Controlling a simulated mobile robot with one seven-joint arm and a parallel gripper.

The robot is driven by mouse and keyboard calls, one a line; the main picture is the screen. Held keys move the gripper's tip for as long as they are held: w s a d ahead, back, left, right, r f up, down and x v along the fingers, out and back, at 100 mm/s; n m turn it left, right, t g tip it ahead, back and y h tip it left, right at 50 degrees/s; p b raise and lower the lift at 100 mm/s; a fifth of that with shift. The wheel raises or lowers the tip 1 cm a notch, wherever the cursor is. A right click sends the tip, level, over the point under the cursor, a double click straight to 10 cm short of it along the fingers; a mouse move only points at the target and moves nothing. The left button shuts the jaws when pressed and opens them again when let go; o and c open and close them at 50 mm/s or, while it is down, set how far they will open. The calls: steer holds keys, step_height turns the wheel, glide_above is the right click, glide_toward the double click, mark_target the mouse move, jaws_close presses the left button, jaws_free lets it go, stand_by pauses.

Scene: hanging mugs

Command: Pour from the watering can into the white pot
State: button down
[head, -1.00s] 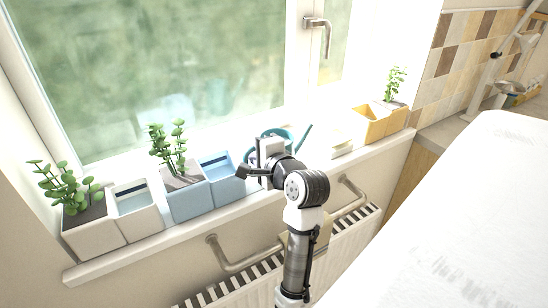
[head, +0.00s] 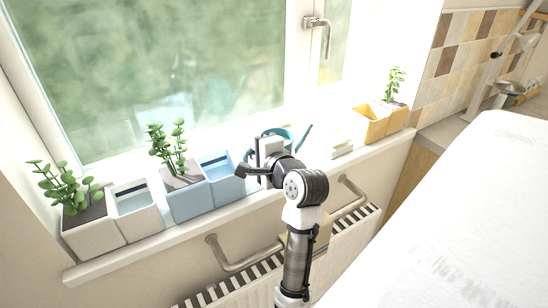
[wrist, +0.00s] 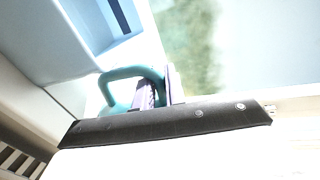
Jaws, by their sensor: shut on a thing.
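The teal watering can (head: 286,133) stands on the windowsill, mostly hidden behind my gripper (head: 262,152); its spout points up to the right. In the wrist view its teal handle (wrist: 135,73) loops between the fingers of my gripper (wrist: 158,92), which is shut on it. The white pot (head: 135,205) is at the left of the sill, a square double planter with a plant (head: 66,186) in its left part. My gripper is well to the right of it. I cannot tell whether the can touches the sill.
A blue double planter (head: 190,200) with a plant stands between the white pot and my gripper. A yellow planter (head: 371,122) and a small pale object (head: 337,145) are to the right. The window is behind; a radiator (head: 240,290) is below.

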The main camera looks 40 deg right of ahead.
steer(key=shift+r+p, duration=2.6)
steer(key=shift+f, duration=0.1)
